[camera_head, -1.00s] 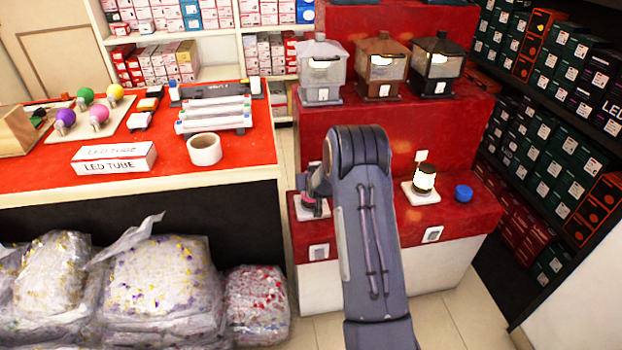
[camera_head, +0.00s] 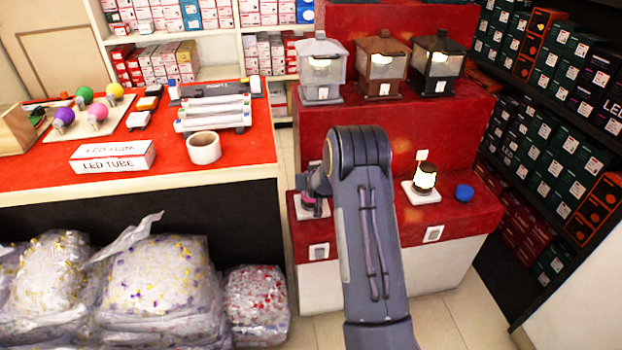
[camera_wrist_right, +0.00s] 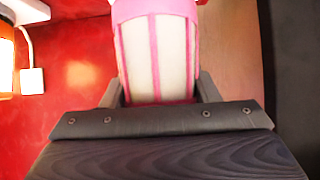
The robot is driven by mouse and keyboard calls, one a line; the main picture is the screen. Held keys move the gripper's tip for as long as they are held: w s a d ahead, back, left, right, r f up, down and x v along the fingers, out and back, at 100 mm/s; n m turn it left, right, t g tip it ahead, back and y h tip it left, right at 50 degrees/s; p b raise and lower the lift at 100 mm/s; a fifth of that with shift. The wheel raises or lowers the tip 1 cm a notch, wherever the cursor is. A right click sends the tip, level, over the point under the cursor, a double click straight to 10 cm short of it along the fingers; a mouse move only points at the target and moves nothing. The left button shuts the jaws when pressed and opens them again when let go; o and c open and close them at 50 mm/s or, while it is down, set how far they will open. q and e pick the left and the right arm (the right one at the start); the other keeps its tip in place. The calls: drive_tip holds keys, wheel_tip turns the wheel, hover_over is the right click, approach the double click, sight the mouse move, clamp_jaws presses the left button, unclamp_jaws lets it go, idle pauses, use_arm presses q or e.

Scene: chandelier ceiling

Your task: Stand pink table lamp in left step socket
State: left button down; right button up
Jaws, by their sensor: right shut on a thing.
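The pink table lamp (camera_wrist_right: 158,55) fills the upper middle of the right wrist view, with pink bars over a pale body. My right gripper (camera_wrist_right: 160,92) is shut on it, one finger on each side. In the head view my right forearm hides most of the lamp. A bit of its pink and dark lower part (camera_head: 308,202) shows below my gripper (camera_head: 316,184). It is at the white left step socket plate (camera_head: 325,212). I cannot tell whether the base touches the plate or is just above it. My left gripper is not in view.
A lit black lamp (camera_head: 425,178) stands on the right socket plate (camera_head: 421,195), beside a blue cap (camera_head: 464,192). Three lanterns (camera_head: 381,68) stand on the step above. A red-topped counter (camera_head: 235,165) is to the left, dark shelves of boxes (camera_head: 560,140) to the right.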

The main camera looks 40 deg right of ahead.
drive_tip(key=shift+f+b, duration=0.8)
drive_tip(key=o, duration=1.2)
drive_tip(key=s+a+r+n+g+y+p, duration=0.1)
drive_tip(key=s+a+r+y, duration=0.6)
drive_tip(key=s+a+r, duration=1.25)
drive_tip(key=s+a+f+n+g+y, duration=0.1)
drive_tip(key=s+a+n+g, duration=0.1)
drive_tip(key=s+a, duration=0.6)
drive_tip(key=s+a+f+n+g+y, duration=0.1)
drive_tip(key=s+a, duration=0.3)
drive_tip(key=s, duration=0.8)
drive_tip(key=r+p, duration=1.7)
drive_tip(key=shift+w+a+r, duration=0.1)
drive_tip(key=shift+w+r, duration=0.05)
drive_tip(key=shift+w, duration=0.1)
